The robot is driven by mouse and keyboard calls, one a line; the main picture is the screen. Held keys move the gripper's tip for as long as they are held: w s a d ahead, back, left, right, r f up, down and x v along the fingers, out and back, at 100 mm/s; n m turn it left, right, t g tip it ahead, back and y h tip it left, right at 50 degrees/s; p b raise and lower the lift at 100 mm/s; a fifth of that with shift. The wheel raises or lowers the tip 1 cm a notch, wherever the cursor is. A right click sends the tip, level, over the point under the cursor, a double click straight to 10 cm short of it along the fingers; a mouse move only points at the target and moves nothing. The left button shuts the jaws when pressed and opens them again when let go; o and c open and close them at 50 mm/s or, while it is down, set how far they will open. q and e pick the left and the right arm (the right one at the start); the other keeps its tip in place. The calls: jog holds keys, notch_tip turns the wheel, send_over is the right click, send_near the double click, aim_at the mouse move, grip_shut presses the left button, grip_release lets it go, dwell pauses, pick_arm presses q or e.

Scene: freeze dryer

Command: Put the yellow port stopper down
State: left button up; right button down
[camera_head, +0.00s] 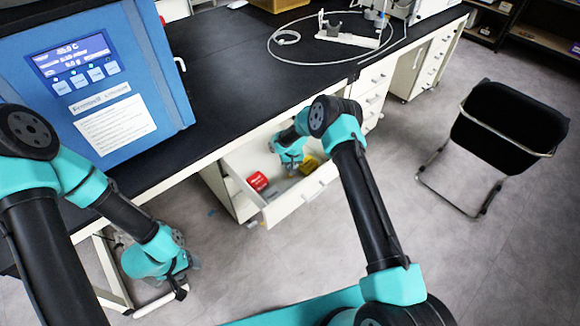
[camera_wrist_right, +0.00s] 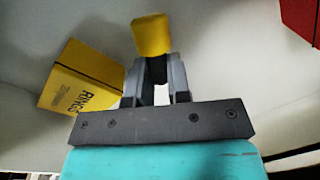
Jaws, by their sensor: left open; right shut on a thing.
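In the right wrist view, the yellow port stopper (camera_wrist_right: 151,36) sits at the fingertips of my right gripper (camera_wrist_right: 154,72), which is shut on it. In the head view, my right gripper (camera_head: 291,170) reaches down into an open white drawer (camera_head: 287,207); the stopper cannot be made out there. In the wrist view, the drawer's pale floor lies behind the stopper. I cannot tell whether the stopper touches it. My left gripper (camera_head: 178,284) hangs open and empty at the lower left, beside the bench and low over the floor.
A yellow box marked RINGS (camera_wrist_right: 78,82) lies left of the right gripper in the wrist view. A red box (camera_head: 258,181) is in the drawer's left part. A blue freeze dryer (camera_head: 95,135) stands on the black bench (camera_head: 225,75). A black chair (camera_head: 510,125) stands at right.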

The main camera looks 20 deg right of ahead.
jog(key=shift+f, duration=0.4)
jog(key=c, duration=1.1)
grip_release()
jog(key=r, duration=0.4)
jog(key=d+r, duration=0.1)
jog(key=r, duration=0.7)
jog(key=shift+s+d+r, duration=0.1)
jog(key=shift+d+r, duration=0.1)
jog(key=shift+r, duration=0.2)
